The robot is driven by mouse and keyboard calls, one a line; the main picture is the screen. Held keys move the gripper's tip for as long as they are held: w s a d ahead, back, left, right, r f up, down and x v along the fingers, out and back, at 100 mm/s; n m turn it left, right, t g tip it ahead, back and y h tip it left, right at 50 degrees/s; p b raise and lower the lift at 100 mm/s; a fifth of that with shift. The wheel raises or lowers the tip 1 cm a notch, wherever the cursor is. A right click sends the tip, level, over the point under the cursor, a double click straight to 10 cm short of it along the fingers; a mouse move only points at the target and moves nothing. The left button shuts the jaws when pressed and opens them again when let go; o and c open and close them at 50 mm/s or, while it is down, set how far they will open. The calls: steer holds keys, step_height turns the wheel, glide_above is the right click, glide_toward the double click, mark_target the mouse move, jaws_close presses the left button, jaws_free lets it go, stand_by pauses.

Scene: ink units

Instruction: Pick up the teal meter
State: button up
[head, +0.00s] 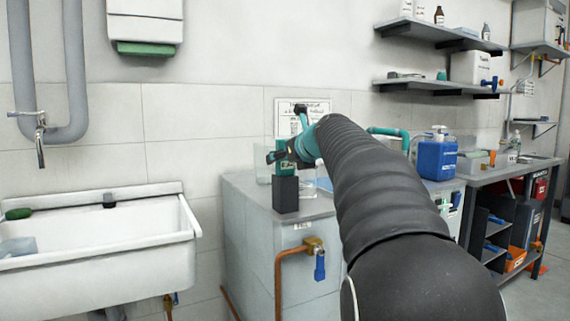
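A teal, box-like thing (285,168), which looks like the teal meter, stands upright in a dark block-shaped holder (285,194). The holder is near the front left corner of the grey cabinet top. My gripper (285,152) is right at the meter's upper part, overlapping it in the head view. Dark finger-like parts show at its left and top. I cannot tell whether they touch the meter or how far apart they are. My black ribbed arm hides much of the cabinet top.
A white sink (95,235) stands at the left. A blue container (436,160) stands on the surface right of my arm. A sign (318,106) is on the wall behind. Shelves (432,85) are at upper right. A brass valve (313,245) sticks out of the cabinet front.

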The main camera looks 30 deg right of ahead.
steer(key=c, duration=0.9)
steer(key=shift+r, duration=0.1)
